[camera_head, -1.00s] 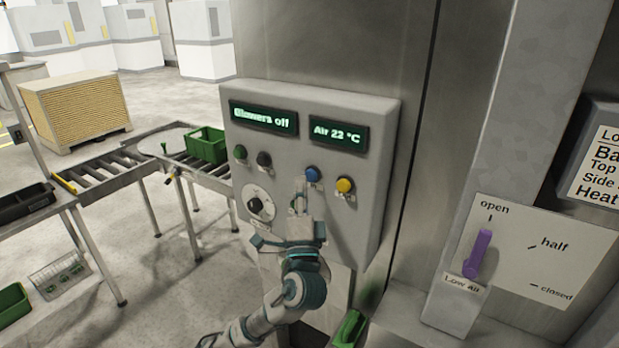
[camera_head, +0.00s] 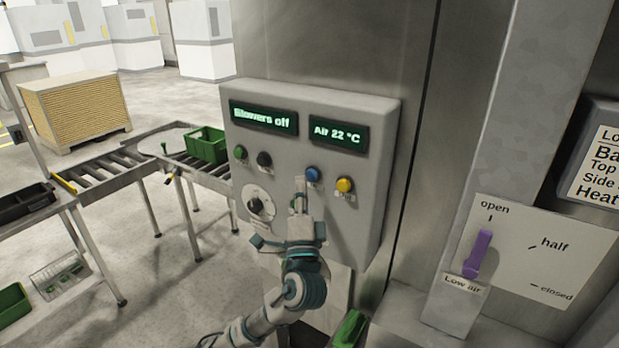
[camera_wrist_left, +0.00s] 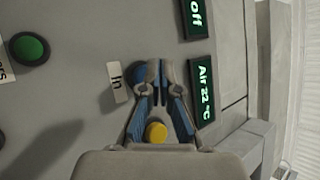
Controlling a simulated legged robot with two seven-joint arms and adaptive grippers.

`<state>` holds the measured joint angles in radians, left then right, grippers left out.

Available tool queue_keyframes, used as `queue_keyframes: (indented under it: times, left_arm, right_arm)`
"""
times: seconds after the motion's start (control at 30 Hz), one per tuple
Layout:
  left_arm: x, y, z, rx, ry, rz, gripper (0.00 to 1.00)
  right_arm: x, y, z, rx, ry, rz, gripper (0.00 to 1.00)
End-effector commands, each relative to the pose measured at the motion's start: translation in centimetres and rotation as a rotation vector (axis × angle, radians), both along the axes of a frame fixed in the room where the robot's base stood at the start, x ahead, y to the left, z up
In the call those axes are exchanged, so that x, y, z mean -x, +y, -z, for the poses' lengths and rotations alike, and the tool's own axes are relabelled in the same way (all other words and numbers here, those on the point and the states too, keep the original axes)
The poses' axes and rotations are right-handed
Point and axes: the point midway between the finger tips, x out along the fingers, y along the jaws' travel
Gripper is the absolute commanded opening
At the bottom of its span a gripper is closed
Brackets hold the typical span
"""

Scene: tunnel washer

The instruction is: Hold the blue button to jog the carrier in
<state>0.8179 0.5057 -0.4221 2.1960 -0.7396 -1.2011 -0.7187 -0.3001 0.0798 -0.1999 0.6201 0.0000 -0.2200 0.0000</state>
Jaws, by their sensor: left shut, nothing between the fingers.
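The blue button (camera_head: 313,173) is on the grey control panel (camera_head: 355,205), below the display reading "Air 22 °C" and left of the yellow button (camera_head: 345,185). My left gripper (camera_head: 300,186) is shut and empty in front of the panel, its fingertips just left of the blue button in the head view. In the left wrist view, the shut fingertips (camera_wrist_left: 160,72) partly cover the blue button (camera_wrist_left: 142,70), beside the "In" label (camera_wrist_left: 117,82). I cannot tell whether they touch it. My right gripper is not in view.
A green button (camera_head: 240,152), a black button (camera_head: 264,159) and a rotary knob (camera_head: 256,205) are left on the panel. A purple lever (camera_head: 480,254) stands to the right. A roller conveyor (camera_head: 115,170) with a green crate (camera_head: 206,145) is at the left.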

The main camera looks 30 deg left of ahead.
Motion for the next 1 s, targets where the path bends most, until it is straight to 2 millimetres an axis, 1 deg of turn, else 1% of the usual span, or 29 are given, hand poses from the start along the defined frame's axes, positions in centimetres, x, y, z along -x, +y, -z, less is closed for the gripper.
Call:
queue_keyframes:
  times: [0.23,1.0]
  left_arm:
    - [-0.6,-0.1,-0.2,0.001,0.0,-0.001,0.0]
    - [-1.1,-0.2,-0.2,0.001,-0.001,0.0,0.0]
  right_arm:
    - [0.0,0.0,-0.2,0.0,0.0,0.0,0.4]
    - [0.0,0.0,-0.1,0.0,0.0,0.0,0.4]
